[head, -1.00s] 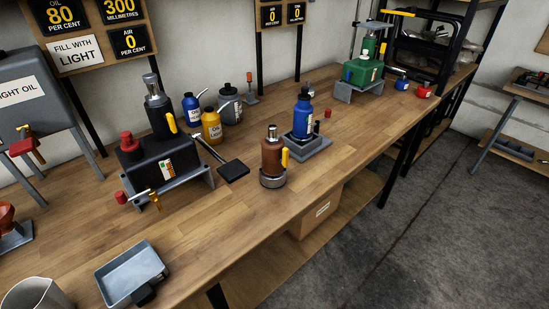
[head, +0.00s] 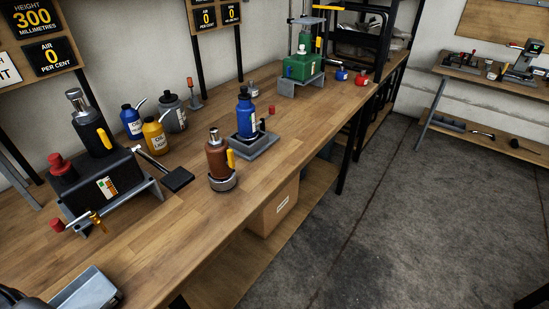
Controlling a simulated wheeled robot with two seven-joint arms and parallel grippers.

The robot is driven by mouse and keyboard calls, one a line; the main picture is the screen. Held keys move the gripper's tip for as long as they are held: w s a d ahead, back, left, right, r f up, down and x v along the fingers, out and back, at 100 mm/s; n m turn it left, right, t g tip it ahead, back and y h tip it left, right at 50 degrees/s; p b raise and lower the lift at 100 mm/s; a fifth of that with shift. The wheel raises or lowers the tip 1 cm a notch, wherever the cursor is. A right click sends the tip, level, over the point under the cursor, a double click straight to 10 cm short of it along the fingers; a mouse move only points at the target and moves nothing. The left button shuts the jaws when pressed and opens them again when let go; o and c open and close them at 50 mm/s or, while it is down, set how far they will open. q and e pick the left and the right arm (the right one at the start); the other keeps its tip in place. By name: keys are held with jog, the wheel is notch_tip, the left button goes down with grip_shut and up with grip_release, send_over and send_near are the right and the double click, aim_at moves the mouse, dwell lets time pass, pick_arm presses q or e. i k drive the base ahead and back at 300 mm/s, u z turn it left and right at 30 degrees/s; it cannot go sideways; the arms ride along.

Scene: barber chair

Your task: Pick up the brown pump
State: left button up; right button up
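The brown pump (head: 217,157) stands upright on the wooden workbench in the middle of the head view. It has a silver top, a yellow handle on its right side and a round grey base (head: 223,182). Neither of my grippers can be made out in the head view. A dark shape is cut off at the bottom left corner, and I cannot tell what it is.
A blue bottle-shaped pump (head: 246,115) in a grey tray stands behind and right of it. A black pump unit (head: 105,185) and a black pad (head: 177,179) are to the left. A grey tray (head: 88,290) lies front left. Bench in front is clear.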

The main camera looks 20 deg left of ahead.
aim_at(222, 178)
jog(key=z, duration=0.3)
jog(key=k, duration=0.2)
jog(key=u, duration=1.15)
